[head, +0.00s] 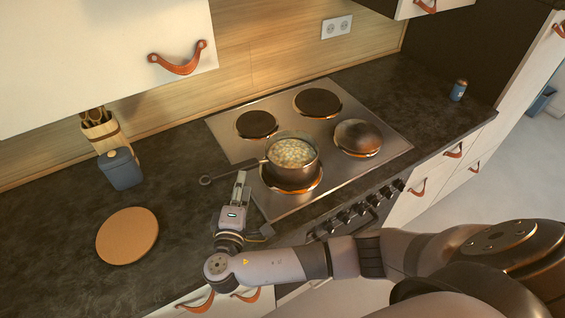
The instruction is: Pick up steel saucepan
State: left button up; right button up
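The steel saucepan (292,165) stands upright on the front left burner of the hob, filled with pale chunks. Its dark handle (222,175) points left over the counter and ends in a loop. My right gripper (240,177) is at the handle, left of the pan body, with its fingers pointing toward the back. The fingertips are at or just under the handle's middle. I cannot tell whether they touch or grip it. My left gripper is not in view.
A steel hob (225,130) with knobs at its front holds the burners. A round wooden board (127,236), a blue canister (121,170) and a wooden utensil holder (104,132) are at the left. A small blue shaker (458,90) stands at the right. Cabinets hang above.

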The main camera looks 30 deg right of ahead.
aim_at(243, 167)
jog(key=b+x, duration=0.1)
jog(key=x, duration=0.2)
jog(key=b+x, duration=0.1)
jog(key=x, duration=0.2)
jog(key=shift+w+a+f, duration=0.2)
jog(key=shift+w+f, duration=0.05)
jog(key=shift+w, duration=0.2)
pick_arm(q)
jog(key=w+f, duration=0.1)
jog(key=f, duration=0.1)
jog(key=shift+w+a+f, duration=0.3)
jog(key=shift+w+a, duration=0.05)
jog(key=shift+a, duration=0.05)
pick_arm(e)
jog(key=shift+s+r, duration=0.1)
jog(key=shift+c, duration=0.5)
grip_shut()
jog(key=shift+r, duration=0.1)
